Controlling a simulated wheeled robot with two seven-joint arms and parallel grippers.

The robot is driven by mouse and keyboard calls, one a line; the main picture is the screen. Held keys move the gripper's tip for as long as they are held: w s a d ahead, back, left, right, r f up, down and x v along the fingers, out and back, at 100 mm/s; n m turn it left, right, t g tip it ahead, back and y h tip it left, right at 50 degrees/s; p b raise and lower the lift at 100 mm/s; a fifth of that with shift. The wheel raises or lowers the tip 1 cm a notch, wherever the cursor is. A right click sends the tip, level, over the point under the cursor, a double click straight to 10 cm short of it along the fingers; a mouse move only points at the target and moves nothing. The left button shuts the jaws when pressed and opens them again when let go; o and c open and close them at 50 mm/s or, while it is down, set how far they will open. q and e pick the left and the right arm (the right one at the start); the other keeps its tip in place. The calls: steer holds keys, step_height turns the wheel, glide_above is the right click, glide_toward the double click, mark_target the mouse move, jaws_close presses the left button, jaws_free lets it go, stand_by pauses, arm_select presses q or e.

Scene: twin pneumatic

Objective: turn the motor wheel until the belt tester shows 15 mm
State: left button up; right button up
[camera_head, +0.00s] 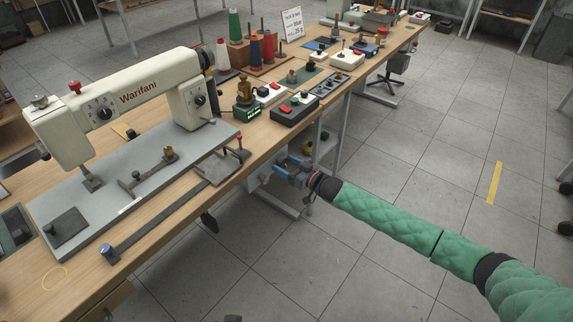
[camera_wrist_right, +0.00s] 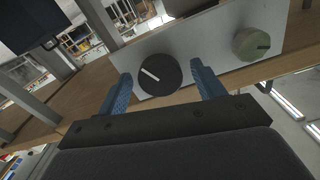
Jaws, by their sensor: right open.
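My right gripper (camera_head: 281,169) is open beside a pale box (camera_head: 262,181) under the table's edge. In the right wrist view, a black round knob (camera_wrist_right: 161,75) with a white line shows between its two blue fingers, with gaps on both sides. A grey-green knob (camera_wrist_right: 251,43) with a dark mark sits to its right on the same pale panel (camera_wrist_right: 215,38). I cannot tell which part is the motor wheel. A small device with a brass top and a green-lit display (camera_head: 247,114), possibly the belt tester, stands on the table; its reading is too small. My left gripper is out of view.
A cream sewing machine (camera_head: 140,97) on a grey plate fills the table's near left. Thread cones and a sign card (camera_head: 291,24) are behind.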

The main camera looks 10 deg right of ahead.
steer(key=c, duration=1)
steer(key=shift+w+n, duration=0.1)
steer(key=shift+n, duration=1.4)
steer(key=o, duration=1)
